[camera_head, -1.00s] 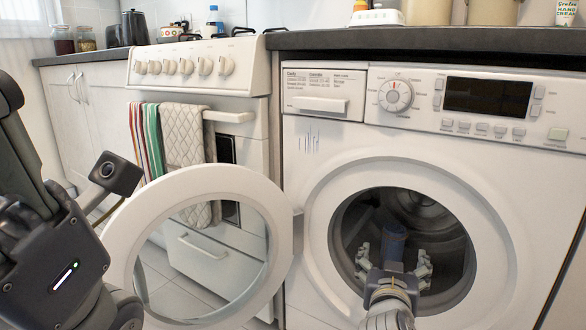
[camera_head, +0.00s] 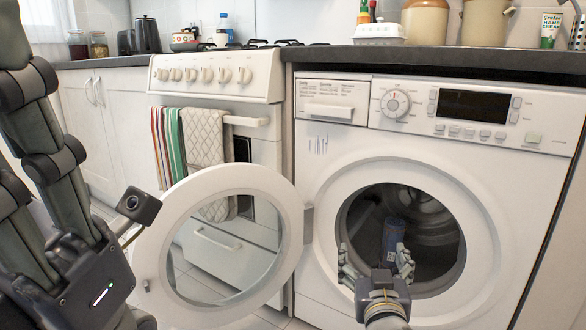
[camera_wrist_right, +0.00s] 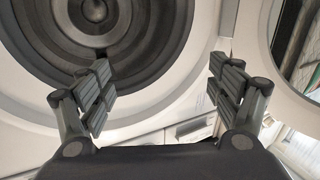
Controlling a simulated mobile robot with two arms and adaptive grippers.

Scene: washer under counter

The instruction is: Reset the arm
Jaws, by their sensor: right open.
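My right gripper (camera_head: 376,262) is open in front of the lower part of the washer's round opening. In the right wrist view its two fingers (camera_wrist_right: 162,88) stand wide apart with nothing between them, and the dark drum (camera_wrist_right: 95,30) shows beyond. A blue cylindrical item (camera_head: 393,234) is in the drum (camera_head: 425,222), seen just behind the gripper in the head view; it does not show in the wrist view. The left arm (camera_head: 60,190) stands at the left edge of the head view; its gripper fingers are out of view.
The washer (camera_head: 335,190) has its round door (camera_head: 160,215) swung open to the left, close to my left arm. A white cooker (camera_head: 215,80) with hanging towels (camera_head: 205,150) stands behind the door. The dark counter (camera_head: 450,62) overhangs the washer.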

